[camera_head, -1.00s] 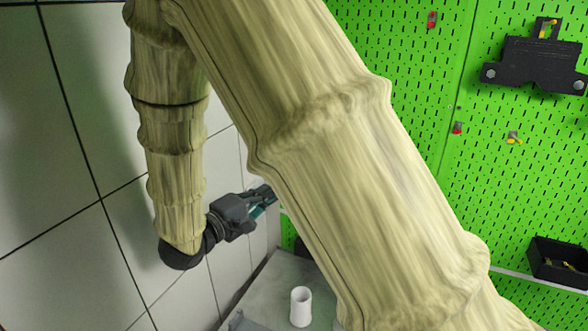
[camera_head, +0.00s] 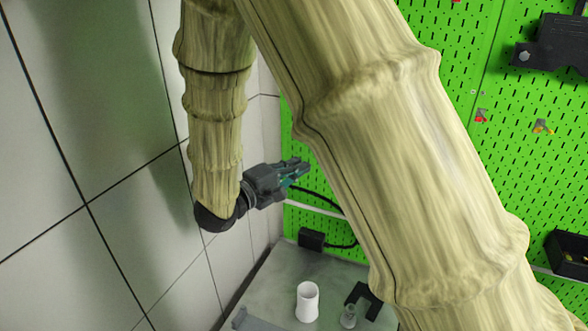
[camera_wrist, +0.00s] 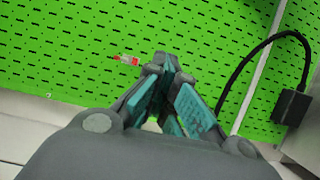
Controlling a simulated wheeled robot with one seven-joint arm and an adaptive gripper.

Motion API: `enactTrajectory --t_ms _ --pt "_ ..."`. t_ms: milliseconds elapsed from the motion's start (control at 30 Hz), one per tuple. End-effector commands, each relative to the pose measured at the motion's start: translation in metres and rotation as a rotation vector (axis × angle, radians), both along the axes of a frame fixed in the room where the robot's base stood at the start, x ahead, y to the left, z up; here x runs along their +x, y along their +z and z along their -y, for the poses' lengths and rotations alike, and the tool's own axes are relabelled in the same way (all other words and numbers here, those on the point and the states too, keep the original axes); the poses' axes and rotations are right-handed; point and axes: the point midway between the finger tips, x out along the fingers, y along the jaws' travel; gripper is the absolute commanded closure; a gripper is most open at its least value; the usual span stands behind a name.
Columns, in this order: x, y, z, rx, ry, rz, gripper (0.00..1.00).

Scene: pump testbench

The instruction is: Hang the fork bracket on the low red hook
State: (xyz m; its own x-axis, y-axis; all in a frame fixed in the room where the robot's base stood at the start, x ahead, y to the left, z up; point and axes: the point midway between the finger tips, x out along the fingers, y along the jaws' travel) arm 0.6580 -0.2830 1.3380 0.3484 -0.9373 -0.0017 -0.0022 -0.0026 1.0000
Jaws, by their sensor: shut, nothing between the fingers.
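A dark U-shaped piece, which looks like the fork bracket (camera_head: 358,292), lies on the grey table, partly hidden by my arm in the head view. A red hook (camera_head: 481,116) sits on the green pegboard right of my arm. A red hook (camera_wrist: 126,60) also shows in the wrist view, left of the fingertips; I cannot tell whether it is the same one. My gripper (camera_head: 303,168) is in the air above the table, near the pegboard. In the wrist view its fingers (camera_wrist: 168,66) are shut with nothing between them.
A white cup (camera_head: 307,302) and a small clear item (camera_head: 348,316) stand on the table. A black box (camera_head: 311,238) with a cable is at the back. A larger black bracket (camera_head: 560,45) hangs upper right, above a yellow hook (camera_head: 543,126) and a black bin (camera_head: 568,255).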

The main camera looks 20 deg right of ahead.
Motion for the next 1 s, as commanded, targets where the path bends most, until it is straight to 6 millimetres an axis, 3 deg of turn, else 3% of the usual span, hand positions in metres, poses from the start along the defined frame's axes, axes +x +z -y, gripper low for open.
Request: enactTrajectory --t_ms 1000 --pt "0.028 -0.004 0.032 0.001 -0.001 0.000 1.00"
